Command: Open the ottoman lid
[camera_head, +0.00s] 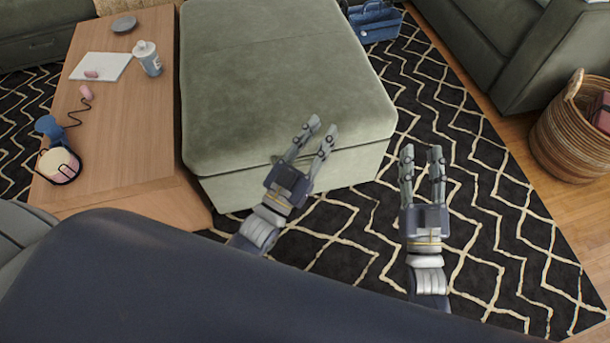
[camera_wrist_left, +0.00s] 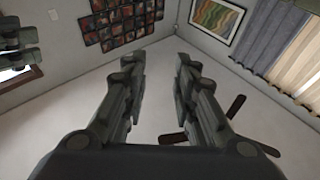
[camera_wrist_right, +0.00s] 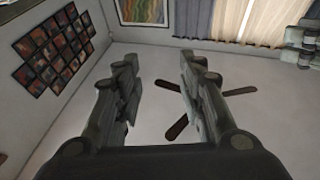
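The green ottoman (camera_head: 280,80) stands in the upper middle of the head view. Its cushioned lid looks closed, with the paler base (camera_head: 330,170) below its front edge. My left gripper (camera_head: 319,137) is open and empty, and overlaps the lid's front edge in the head view; I cannot tell whether it touches. My right gripper (camera_head: 421,158) is open and empty above the rug, right of the ottoman's front corner. The left wrist view shows the open left fingers (camera_wrist_left: 160,85), and the right wrist view shows the open right fingers (camera_wrist_right: 160,85). Both wrist cameras face the ceiling and walls.
A wicker basket (camera_head: 565,130) stands right. Patterned rug (camera_head: 500,230) is clear.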

